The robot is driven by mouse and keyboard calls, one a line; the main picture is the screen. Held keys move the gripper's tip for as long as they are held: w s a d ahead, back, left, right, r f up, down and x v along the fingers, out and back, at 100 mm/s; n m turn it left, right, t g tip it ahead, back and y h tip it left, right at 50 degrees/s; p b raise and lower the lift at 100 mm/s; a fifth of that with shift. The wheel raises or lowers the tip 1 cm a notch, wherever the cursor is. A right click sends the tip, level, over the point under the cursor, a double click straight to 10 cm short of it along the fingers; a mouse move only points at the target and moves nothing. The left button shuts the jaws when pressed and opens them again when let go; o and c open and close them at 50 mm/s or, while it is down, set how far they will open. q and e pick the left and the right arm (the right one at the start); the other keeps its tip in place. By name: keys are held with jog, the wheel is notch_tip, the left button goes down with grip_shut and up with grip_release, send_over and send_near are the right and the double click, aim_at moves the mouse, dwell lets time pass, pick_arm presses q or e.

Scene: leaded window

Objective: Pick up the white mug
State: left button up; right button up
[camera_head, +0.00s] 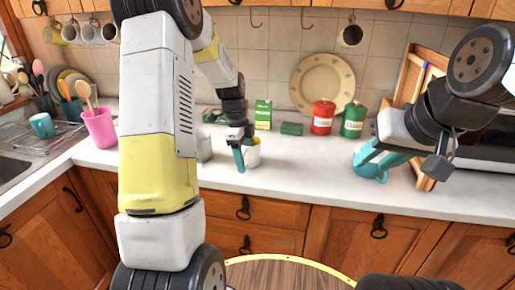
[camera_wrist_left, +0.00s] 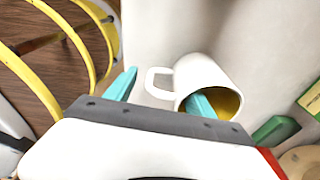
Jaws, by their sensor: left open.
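The white mug (camera_head: 254,157) with a yellow inside stands on the white counter (camera_head: 290,180), partly hidden by my left gripper (camera_head: 240,152) in the head view. In the left wrist view the mug (camera_wrist_left: 209,78) has its handle toward the left and its mouth toward the gripper. My left gripper (camera_wrist_left: 160,94) is open around the handle side. One teal finger overlaps the mug's mouth; the other is apart, beyond the handle. I cannot tell whether the finger touches the mug. My right gripper (camera_head: 375,166) is over the counter's right part; its finger gap is unclear.
A greyish-white vessel (camera_head: 204,147) stands left of the mug, partly hidden by my arm. A green box (camera_head: 291,129), red canister (camera_head: 323,117) and green canister (camera_head: 354,120) stand behind to the right. A pink utensil pot (camera_head: 100,129) is at left. The counter's front middle is clear.

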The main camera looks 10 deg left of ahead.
pick_arm(q)
notch_tip(320, 180, down, 2)
jog(key=shift+d, duration=0.1)
grip_shut()
jog(key=shift+r, duration=0.3)
dwell(0.4)
jog(key=shift+r, duration=1.15)
jog(key=s+r, duration=0.2)
jog(key=s, duration=1.4)
jog(key=shift+a, duration=0.25)
